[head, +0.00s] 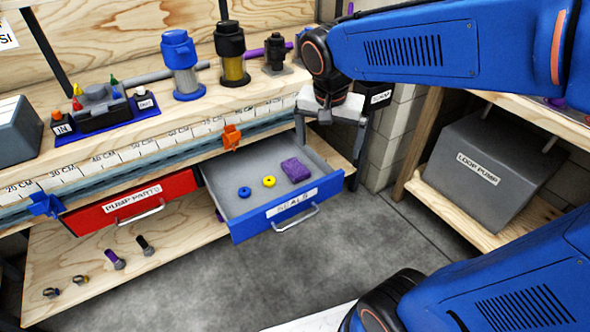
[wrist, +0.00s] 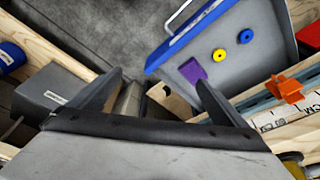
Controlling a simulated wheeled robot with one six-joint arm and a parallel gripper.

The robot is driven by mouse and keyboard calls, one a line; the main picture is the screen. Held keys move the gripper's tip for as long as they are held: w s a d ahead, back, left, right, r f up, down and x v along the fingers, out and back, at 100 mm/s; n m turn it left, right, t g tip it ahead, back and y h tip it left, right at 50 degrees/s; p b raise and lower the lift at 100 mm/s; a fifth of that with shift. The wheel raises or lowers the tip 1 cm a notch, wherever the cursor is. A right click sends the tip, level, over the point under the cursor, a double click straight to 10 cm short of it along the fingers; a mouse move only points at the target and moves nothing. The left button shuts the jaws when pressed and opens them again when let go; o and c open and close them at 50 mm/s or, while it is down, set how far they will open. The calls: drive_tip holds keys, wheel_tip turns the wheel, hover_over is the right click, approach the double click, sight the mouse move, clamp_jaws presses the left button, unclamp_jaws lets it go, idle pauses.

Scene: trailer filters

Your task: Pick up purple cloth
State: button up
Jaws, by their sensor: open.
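The purple cloth (head: 296,170) lies folded in the open blue drawer labelled SEALS (head: 292,211), towards its right side. It also shows in the wrist view (wrist: 193,71), just beyond one finger. My gripper (head: 328,112) is open and empty. In the head view it is above and to the right of the drawer, apart from the cloth. In the wrist view its two fingers (wrist: 155,88) are spread wide, with the cloth outside the gap between them.
A blue ring (head: 244,192) and a yellow ring (head: 269,181) lie in the drawer left of the cloth. The red drawer (head: 130,203) looks shut. An orange clamp (head: 232,136) sits on the rail above. A grey loop pump box (head: 487,170) stands on the right shelf. The floor ahead is clear.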

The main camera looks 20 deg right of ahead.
drive_tip(key=w+a+f+m+h, duration=0.1)
drive_tip(key=w+a+f+m, duration=0.1)
drive_tip(key=w+a+m, duration=0.45)
drive_tip(key=g+h, duration=0.1)
drive_tip(key=h, duration=0.1)
approach(295, 167)
drive_tip(key=shift+m, duration=0.55)
drive_tip(key=x, duration=0.8)
drive_tip(key=shift+w+f, duration=0.1)
drive_tip(key=shift+f, duration=0.05)
drive_tip(key=c, duration=1.2)
wheel_tip(295, 167, up, 10)
